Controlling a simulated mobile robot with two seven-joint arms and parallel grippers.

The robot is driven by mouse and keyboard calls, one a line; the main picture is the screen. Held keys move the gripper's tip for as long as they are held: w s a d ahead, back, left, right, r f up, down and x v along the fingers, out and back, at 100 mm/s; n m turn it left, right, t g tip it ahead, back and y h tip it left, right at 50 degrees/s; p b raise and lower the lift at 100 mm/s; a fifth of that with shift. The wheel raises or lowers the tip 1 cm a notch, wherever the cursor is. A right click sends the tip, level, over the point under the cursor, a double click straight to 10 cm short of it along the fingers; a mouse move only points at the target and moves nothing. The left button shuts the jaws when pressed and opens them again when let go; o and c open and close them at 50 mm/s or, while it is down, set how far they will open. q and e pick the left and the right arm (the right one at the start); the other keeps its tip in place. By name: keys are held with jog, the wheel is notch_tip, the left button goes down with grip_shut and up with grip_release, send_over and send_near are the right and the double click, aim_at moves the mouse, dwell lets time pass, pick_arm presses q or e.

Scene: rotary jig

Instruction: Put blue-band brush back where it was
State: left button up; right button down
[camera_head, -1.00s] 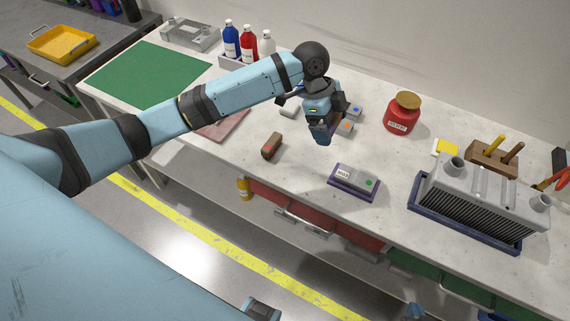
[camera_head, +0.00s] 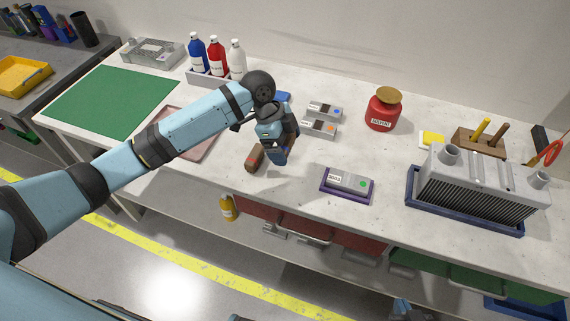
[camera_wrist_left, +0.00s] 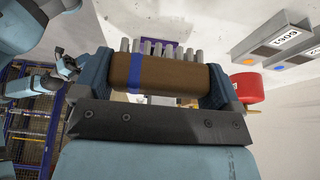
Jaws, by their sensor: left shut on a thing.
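My left gripper (camera_head: 278,158) is shut on the blue-band brush (camera_wrist_left: 188,76), which has a brown body, a blue band and several grey bristle tufts. In the left wrist view the brush lies crosswise between the two fingers. In the head view the gripper hides most of it. The gripper is over the white bench, just right of a brown block with a red mark (camera_head: 255,158); whether they touch cannot be told. A part that seems to be my right gripper (camera_head: 404,309) shows at the bottom edge of the head view; its jaws are unclear.
Right of the gripper are grey units with orange (camera_head: 320,129) and blue (camera_head: 325,110) dots, and a green-dot unit on a purple base (camera_head: 346,196). A red solvent can (camera_head: 383,112) and a radiator (camera_head: 480,185) stand further right. A pink mat (camera_head: 183,147) lies left.

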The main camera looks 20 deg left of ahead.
aim_at(290, 173)
pick_arm(q)
notch_tip(290, 173, down, 4)
jog(key=shift+f, duration=2.2)
jog(key=shift+f, duration=0.15)
jog(key=o, duration=0.6)
jog(key=v, duration=1.2)
